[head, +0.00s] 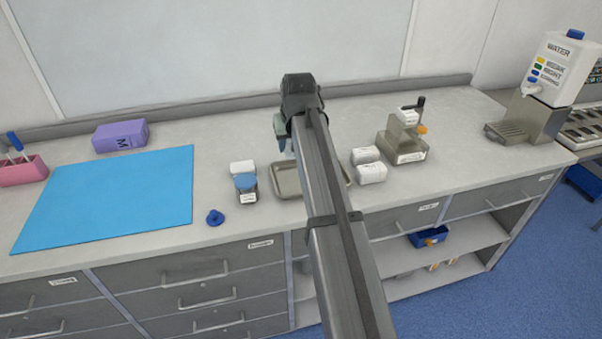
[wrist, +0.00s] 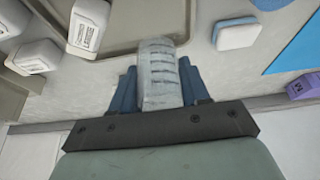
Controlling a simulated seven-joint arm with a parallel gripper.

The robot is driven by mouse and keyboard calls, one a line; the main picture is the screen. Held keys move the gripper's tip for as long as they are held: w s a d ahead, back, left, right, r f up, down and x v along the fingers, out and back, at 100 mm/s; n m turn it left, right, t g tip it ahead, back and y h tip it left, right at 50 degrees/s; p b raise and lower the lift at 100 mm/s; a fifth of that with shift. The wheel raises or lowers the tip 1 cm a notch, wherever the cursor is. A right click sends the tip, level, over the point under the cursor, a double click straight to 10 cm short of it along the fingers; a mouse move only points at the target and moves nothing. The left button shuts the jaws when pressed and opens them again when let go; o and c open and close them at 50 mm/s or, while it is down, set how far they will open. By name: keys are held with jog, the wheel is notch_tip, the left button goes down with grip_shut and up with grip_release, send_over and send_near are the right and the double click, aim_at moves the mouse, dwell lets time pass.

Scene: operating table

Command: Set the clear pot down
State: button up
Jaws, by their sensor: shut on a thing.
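My gripper (head: 284,138) is over the back of the counter, behind a shallow metal tray (head: 284,187). In the wrist view its two blue fingers (wrist: 158,84) are shut on the clear pot (wrist: 158,62), a pale translucent piece with ridged markings. The pot is over or close to the edge of the tray (wrist: 118,42) in that view; I cannot tell its height above the surface. My arm covers much of the tray in the head view, and the pot is hardly visible there.
White boxes (head: 370,174) and a metal device (head: 403,146) stand to the right. A blue mat (head: 110,198), purple box (head: 121,136) and blue knob (head: 215,217) lie further left.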

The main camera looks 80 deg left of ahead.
notch_tip(320, 180, down, 9)
jog(key=shift+f, duration=0.1)
dwell(0.4)
jog(key=shift+f, duration=0.1)
jog(key=o, duration=1.1)
jog(key=shift+c, duration=0.2)
jog(key=v, duration=1.2)
jog(key=shift+w, duration=0.1)
